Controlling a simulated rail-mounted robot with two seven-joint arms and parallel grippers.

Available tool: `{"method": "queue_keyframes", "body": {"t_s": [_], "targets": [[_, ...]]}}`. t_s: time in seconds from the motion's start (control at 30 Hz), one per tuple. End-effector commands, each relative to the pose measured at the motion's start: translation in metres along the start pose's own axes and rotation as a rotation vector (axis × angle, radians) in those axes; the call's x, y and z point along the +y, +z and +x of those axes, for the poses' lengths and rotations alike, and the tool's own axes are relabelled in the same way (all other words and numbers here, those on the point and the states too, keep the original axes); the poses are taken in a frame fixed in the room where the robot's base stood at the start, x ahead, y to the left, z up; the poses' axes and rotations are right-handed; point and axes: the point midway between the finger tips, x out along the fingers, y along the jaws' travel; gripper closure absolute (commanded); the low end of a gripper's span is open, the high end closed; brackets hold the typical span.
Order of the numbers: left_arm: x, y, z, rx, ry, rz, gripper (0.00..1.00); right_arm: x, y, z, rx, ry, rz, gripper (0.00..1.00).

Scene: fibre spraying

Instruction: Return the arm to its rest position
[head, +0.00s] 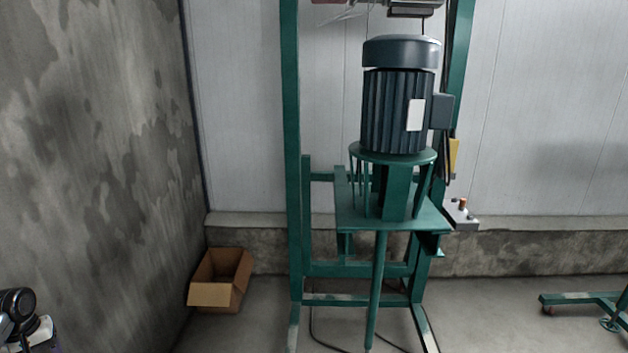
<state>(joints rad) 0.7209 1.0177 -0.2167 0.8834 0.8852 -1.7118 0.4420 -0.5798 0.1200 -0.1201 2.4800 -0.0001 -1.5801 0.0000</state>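Neither of my grippers shows in the head view. A black and white piece of what looks like my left arm (22,318) shows at the lower left edge, cut off by the frame, with no fingers visible. My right arm is out of the picture. A green machine frame (292,130) stands upright in the middle, against the back wall. It carries a dark blue-grey motor (392,110) on a green platform (355,214). A green shaft (377,290) runs down from the platform toward the floor.
An open cardboard box (215,295) sits on the floor left of the machine. A grey control box with a red-orange knob (461,217) sticks out at the machine's right. A green wheeled base (585,300) stands at far right. A rough concrete wall (90,150) closes the left.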

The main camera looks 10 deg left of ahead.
Motion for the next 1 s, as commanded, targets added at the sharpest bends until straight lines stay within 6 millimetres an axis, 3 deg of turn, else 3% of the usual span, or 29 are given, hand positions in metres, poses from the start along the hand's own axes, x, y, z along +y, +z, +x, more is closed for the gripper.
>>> {"method": "queue_keyframes", "body": {"t_s": [0.13,0.37,0.47,0.57,0.67,0.8,0.9,1.0], "targets": [[-0.005,-0.007,-0.002,0.046,-0.043,0.120,0.40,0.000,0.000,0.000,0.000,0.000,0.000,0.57],[0.032,-0.020,-0.061,0.316,-0.189,0.402,0.40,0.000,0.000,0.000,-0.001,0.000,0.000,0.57],[0.065,-0.014,-0.093,0.455,-0.236,0.526,0.40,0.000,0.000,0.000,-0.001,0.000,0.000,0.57],[0.115,0.006,-0.125,0.618,-0.265,0.665,0.40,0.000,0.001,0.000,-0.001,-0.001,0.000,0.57],[0.166,0.045,-0.135,0.766,-0.280,0.807,0.40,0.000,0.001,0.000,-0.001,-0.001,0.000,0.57],[0.224,0.125,-0.122,0.926,-0.248,0.977,0.40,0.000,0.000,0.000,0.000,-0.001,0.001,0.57],[0.247,0.191,-0.100,0.995,-0.182,1.061,0.40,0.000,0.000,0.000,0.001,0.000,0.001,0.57],[0.254,0.259,-0.072,1.019,-0.089,1.108,0.40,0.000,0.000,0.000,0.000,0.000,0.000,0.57]]}}
